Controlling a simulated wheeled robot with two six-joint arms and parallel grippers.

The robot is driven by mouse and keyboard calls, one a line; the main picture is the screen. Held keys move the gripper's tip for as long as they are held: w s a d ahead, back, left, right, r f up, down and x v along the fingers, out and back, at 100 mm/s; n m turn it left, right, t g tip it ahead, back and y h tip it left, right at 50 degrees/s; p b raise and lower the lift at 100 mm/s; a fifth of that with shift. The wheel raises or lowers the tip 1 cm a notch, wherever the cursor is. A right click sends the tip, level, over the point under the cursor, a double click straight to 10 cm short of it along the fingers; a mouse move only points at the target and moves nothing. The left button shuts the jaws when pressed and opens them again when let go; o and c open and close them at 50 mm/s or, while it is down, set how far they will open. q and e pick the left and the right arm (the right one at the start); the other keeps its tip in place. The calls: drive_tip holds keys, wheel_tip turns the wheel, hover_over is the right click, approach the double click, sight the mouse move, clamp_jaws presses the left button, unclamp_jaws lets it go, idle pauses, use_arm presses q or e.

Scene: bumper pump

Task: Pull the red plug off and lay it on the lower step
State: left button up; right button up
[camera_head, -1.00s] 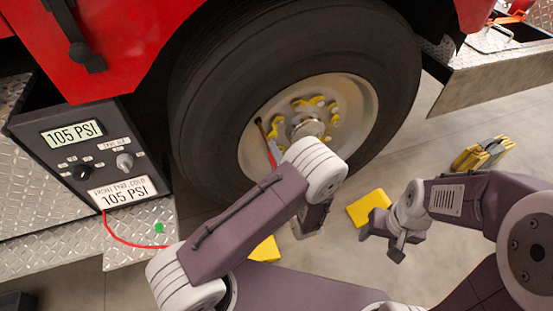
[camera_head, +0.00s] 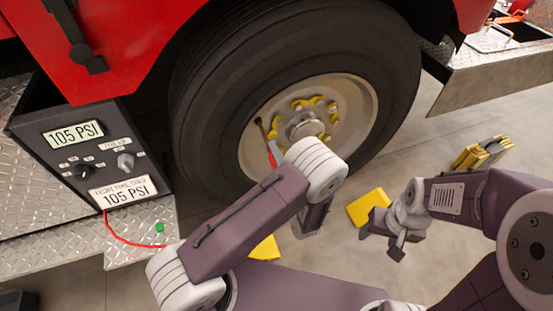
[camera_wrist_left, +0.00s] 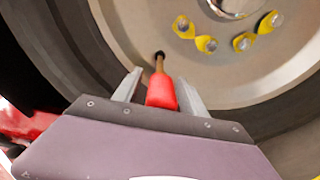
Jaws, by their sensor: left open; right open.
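My left gripper (camera_wrist_left: 160,86) is open, with one grey finger on each side of the plug. I cannot tell whether either finger touches it. My right gripper (camera_head: 397,246) is open and empty, low over the floor at the right. The lower step (camera_head: 140,249) is a diamond-plate ledge at the lower left.
A green cap (camera_head: 159,227) and a red line (camera_head: 124,239) lie on the lower step. Above it stands a gauge panel (camera_head: 91,150) reading 105 PSI. The big tyre (camera_head: 215,110) fills the middle. Yellow blocks (camera_head: 369,207) lie on the floor.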

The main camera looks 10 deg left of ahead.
use_arm(q)
drive_tip(key=shift+p, duration=0.3)
clamp_jaws()
idle(0.9)
idle(0.6)
drive_tip(key=shift+p+v, duration=0.85)
drive_tip(key=shift+v, duration=2.15)
drive_tip(key=shift+g, duration=0.3)
